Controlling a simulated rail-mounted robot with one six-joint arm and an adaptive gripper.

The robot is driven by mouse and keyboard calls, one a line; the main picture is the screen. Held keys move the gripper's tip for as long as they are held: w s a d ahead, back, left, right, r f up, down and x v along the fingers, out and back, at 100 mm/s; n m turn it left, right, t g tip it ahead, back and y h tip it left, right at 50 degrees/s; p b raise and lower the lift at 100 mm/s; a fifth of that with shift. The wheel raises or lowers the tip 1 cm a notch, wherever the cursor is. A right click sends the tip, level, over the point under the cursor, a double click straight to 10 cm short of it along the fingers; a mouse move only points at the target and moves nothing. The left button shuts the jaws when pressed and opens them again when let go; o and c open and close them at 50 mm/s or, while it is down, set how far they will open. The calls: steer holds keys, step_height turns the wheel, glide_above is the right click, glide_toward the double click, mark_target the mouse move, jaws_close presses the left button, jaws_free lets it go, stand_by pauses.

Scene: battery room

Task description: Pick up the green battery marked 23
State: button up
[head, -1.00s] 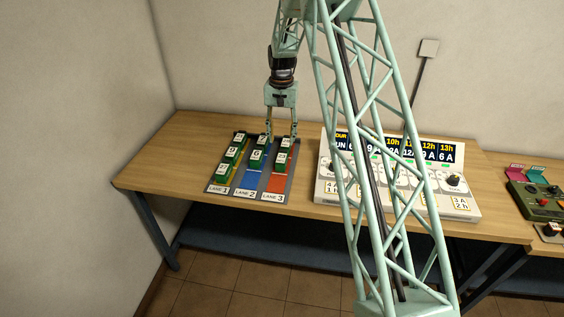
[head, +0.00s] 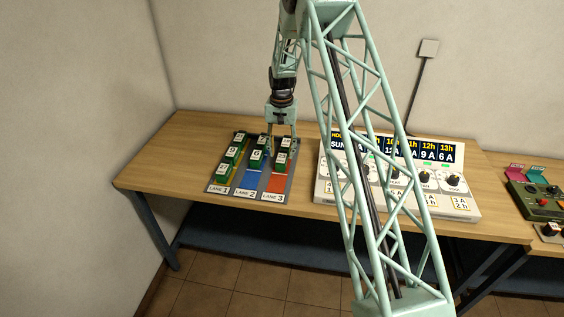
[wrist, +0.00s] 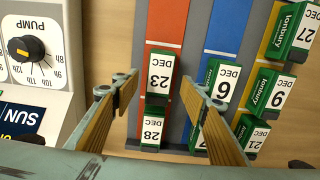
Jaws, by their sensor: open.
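The green battery marked 23 DEC (wrist: 160,75) sits in the red lane, with its white label facing up toward the wrist camera. In the head view it appears to be the front battery (head: 281,159) of lane 3. My gripper (wrist: 157,84) is open and empty, with one finger on each side of the 23 battery in the wrist view. In the head view my gripper (head: 282,146) points down over the back part of lane 3. I cannot tell how far the fingertips are above the battery.
A battery marked 28 (wrist: 153,128) stands directly behind 23. Batteries marked 6 (wrist: 222,83), 9 (wrist: 272,92), 27 (wrist: 294,30) and 21 (wrist: 252,135) stand in the other lanes. A control panel with a PUMP knob (wrist: 27,48) is beside the rack. Lane 3's front (head: 276,182) is clear.

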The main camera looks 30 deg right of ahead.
mark_target(282, 156)
steer(key=shift+f, duration=0.1)
steer(key=shift+d+f, duration=0.1)
steer(key=shift+f, duration=2.4)
steer(key=c, duration=1.2)
steer(key=shift+r, duration=0.2)
steer(key=shift+r, duration=1.5)
steer(key=shift+s+r, duration=0.1)
steer(key=s+a, duration=0.1)
steer(key=s, duration=0.4)
steer(key=s+a+r+b, duration=0.1)
steer(key=s, duration=0.4)
steer(key=s+a, duration=0.1)
steer(key=s, duration=0.4)
steer(key=shift+s+a+r, duration=0.15)
steer(key=shift+a+r, duration=0.1)
